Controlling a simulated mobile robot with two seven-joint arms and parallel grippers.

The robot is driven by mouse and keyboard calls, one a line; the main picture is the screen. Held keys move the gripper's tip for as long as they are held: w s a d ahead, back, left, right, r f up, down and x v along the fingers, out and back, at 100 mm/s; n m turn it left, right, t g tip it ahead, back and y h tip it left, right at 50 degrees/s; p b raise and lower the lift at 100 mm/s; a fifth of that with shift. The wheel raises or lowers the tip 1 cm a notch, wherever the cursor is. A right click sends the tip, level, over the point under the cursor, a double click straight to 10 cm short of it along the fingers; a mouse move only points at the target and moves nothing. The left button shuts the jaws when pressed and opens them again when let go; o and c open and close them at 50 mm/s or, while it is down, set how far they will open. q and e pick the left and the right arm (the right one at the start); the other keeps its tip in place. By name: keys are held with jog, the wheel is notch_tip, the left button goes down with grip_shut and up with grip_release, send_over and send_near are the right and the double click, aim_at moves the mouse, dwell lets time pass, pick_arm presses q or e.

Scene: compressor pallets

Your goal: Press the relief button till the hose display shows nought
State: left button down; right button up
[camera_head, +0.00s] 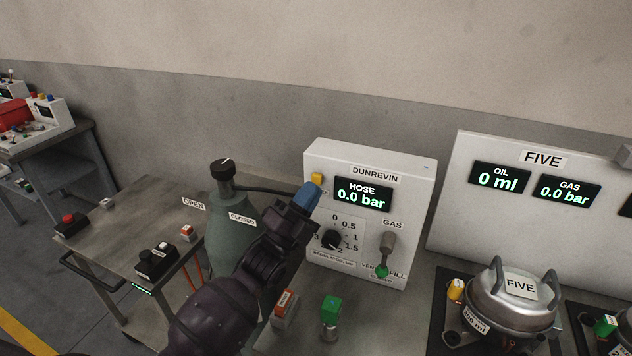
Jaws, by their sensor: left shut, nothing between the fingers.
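The hose display (363,195) on the white DUNREVIN panel (409,183) reads 0.0 bar. A yellow button-like block (317,178) sits at the panel's left, beside the display. I see no readable relief label on it. My left gripper (308,194) has blue fingertips, which are shut with nothing between them. In the picture the tips lie just below the yellow block; I cannot tell whether they touch it. The left arm hides part of the panel's lower left side. My right gripper is not in view.
A green gas cylinder (228,235) stands left of my arm. The panel has a black regulator knob (331,240) and a gas lever (387,245). A metal compressor (513,301) labelled FIVE stands at right. A green-capped fitting (330,308) stands in front of the panel.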

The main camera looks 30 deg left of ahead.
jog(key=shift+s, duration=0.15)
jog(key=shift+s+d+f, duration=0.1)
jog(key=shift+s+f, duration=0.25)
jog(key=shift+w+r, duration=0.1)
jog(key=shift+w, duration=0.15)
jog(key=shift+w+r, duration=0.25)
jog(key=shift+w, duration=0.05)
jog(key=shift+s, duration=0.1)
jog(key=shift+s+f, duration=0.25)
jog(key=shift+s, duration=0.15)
